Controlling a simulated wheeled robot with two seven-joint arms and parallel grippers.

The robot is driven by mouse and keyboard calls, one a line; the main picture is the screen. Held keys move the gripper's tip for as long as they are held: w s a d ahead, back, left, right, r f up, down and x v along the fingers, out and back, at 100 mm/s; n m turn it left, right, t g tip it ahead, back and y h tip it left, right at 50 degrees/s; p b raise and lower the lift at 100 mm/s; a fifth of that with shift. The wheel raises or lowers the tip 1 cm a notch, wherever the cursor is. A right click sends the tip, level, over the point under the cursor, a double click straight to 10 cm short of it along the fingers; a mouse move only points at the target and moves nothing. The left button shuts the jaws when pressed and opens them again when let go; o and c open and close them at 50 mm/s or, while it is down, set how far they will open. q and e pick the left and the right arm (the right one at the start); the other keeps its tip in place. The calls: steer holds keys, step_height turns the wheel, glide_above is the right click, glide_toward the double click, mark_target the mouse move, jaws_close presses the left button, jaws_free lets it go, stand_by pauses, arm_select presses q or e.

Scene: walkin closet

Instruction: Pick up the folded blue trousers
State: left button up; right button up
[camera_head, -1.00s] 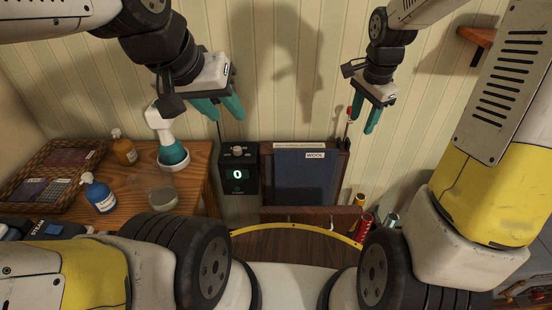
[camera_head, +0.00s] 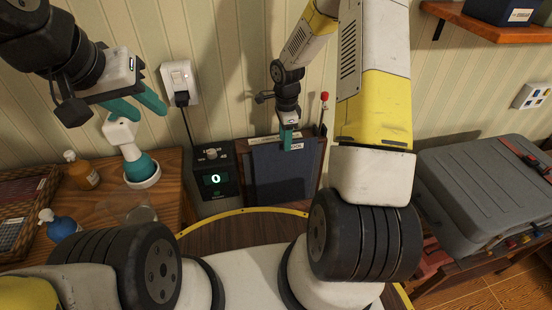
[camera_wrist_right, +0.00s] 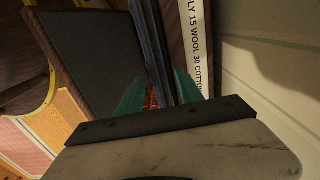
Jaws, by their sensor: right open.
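My right gripper (camera_head: 289,140) is at that top edge, pointing down. In the right wrist view the fingers (camera_wrist_right: 158,88) are apart, with the dark blue upper edge of the trousers (camera_wrist_right: 152,40) running between them. I cannot tell whether either finger touches the cloth. My left gripper (camera_head: 138,104) is open and empty, above the side table at the left, well away from the trousers.
A black control box (camera_head: 215,179) showing 0 stands left of the press, below a wall socket (camera_head: 180,82). A grey case (camera_head: 480,185) lies at the right, under a shelf (camera_head: 490,20).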

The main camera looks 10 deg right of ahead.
steer(key=shift+f, duration=0.7)
jaws_close()
steer(key=shift+r, duration=0.1)
stand_by(0.8)
